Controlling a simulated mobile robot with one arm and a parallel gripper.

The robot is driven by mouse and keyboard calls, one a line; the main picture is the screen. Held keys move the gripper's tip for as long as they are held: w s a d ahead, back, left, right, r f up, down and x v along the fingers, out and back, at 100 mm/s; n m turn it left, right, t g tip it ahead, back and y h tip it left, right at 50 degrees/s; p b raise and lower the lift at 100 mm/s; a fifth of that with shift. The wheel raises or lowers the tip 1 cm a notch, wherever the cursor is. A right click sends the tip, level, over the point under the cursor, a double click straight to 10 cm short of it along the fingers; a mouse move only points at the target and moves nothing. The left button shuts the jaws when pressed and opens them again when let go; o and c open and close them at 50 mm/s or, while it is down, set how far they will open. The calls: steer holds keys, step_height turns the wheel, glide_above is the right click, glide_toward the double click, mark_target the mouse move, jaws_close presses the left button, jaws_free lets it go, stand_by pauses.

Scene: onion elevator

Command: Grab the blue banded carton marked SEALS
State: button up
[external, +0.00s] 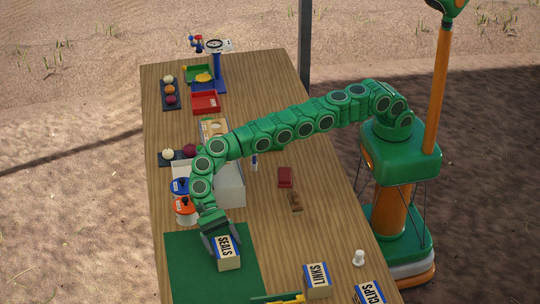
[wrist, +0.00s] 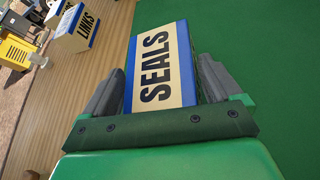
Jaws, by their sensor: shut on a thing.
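The SEALS carton (external: 228,254) is cream with blue bands and black lettering. It stands on the green mat (external: 190,268) near the front of the wooden table in the external view. My gripper (external: 213,243) reaches down to it from above. In the wrist view the carton (wrist: 160,65) fills the space between the two grey fingers of my gripper (wrist: 160,92), one on each side. My gripper is shut on the carton. Whether its underside touches the mat is hard to tell.
A LINKS carton (external: 318,281) and a CLIPS carton (external: 370,291) stand to the right, with a white spool-shaped piece (external: 359,258) behind. Orange (external: 185,205) and blue (external: 180,186) round items and a pale box (external: 231,187) stand behind the mat. The mat is otherwise mostly clear.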

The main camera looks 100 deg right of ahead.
mark_target(223, 242)
steer(key=shift+r, duration=0.1)
steer(key=shift+r, duration=0.3)
steer(key=c, duration=0.4)
step_height(223, 242, up, 3)
steer(key=shift+f, duration=0.2)
steer(key=shift+s+d+r, duration=0.25)
steer(key=shift+s+r, duration=0.2)
steer(key=shift+r, duration=0.15)
steer(key=shift+s+d+r, duration=0.3)
steer(key=shift+s+r, duration=0.2)
steer(key=shift+r, duration=0.15)
steer(key=shift+s+d+r, duration=0.25)
steer(key=shift+s+r, duration=0.2)
steer(key=shift+r, duration=0.15)
steer(key=shift+s+d+r, duration=0.9)
steer(key=shift+s+r, duration=0.1)
steer(key=shift+s, duration=0.55)
steer(key=shift+s+d+r, duration=0.85)
steer(key=shift+s+r, duration=0.1)
steer(key=shift+s, duration=0.6)
steer(key=shift+s+d+r, duration=0.9)
steer(key=shift+s+r, duration=0.1)
steer(key=shift+s, duration=0.55)
